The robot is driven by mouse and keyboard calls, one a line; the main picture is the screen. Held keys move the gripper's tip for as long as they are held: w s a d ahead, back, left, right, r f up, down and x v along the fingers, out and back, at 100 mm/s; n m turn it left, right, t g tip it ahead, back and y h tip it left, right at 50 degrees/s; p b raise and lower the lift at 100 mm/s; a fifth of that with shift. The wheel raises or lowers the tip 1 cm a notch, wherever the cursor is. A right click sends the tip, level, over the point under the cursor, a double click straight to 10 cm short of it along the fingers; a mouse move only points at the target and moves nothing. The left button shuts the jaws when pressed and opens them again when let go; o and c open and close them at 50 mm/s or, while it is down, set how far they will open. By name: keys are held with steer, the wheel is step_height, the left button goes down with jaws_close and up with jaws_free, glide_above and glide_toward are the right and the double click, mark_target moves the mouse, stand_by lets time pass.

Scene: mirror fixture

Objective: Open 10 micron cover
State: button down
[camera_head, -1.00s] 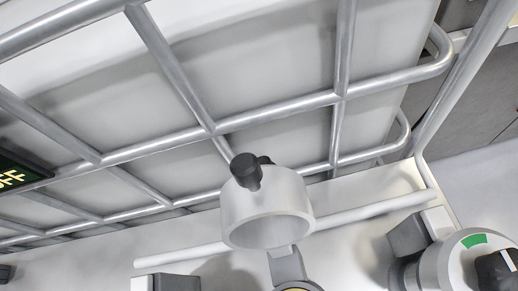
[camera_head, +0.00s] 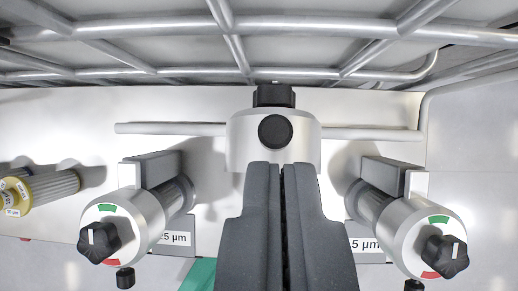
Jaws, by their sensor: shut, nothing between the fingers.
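A silver cylindrical cover (camera_head: 240,132) stands at the centre, in line with a horizontal rod. A round black knob (camera_head: 275,131) faces me, and a black piece (camera_head: 274,95) sits on top. No 10 micron label shows, so I cannot confirm which cover this is. My gripper (camera_head: 282,167) is shut and empty, pointing up from the bottom of the picture. Its tips overlap the lower edge of the cover, just below the knob; I cannot tell whether they touch. Whatever lies under the cover is hidden behind my fingers.
A silver round unit (camera_head: 122,218) stands left and another (camera_head: 408,240) right, each with green and red marks and a black knob. Partly hidden labels read ".5 µm" (camera_head: 178,239) and "5 µm" (camera_head: 366,244). Yellowish cylinders (camera_head: 50,187) lie far left. A metal-bar rack (camera_head: 150,72) spans the top.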

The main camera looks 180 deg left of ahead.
steer(key=p, duration=0.2)
glide_above(279, 107)
steer(key=f, duration=0.8)
steer(key=shift+s+f, duration=0.1)
steer(key=shift+s, duration=0.2)
